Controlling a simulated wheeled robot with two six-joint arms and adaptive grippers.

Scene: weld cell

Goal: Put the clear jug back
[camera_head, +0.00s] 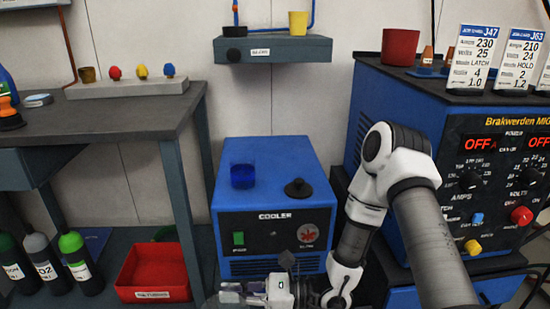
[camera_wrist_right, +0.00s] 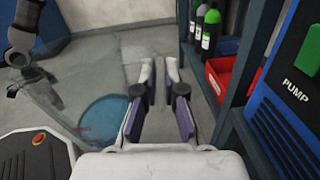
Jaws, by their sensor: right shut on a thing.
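The clear jug (camera_wrist_right: 100,120) shows in the right wrist view as faint see-through walls around a round blue area, with small red marks on its side. In the head view only a faint curve of it shows at the bottom edge. My right gripper (camera_wrist_right: 158,88) is shut on the jug, its fingers some way apart; the part between them is hard to make out. In the head view the right gripper (camera_head: 248,294) is low, in front of the cooler (camera_head: 270,205). My left gripper (camera_wrist_right: 34,80) seems to show at the left of the wrist view, too unclear to read.
A blue see-through vessel (camera_head: 243,176) and a black cap (camera_head: 298,188) are on the cooler top. A workbench (camera_head: 100,120) stands left, with a red bin (camera_head: 155,272) and bottles (camera_head: 78,262) below. A small wall shelf (camera_head: 273,48) holds a yellow cup (camera_head: 298,22). The welder (camera_head: 440,130) stands right.

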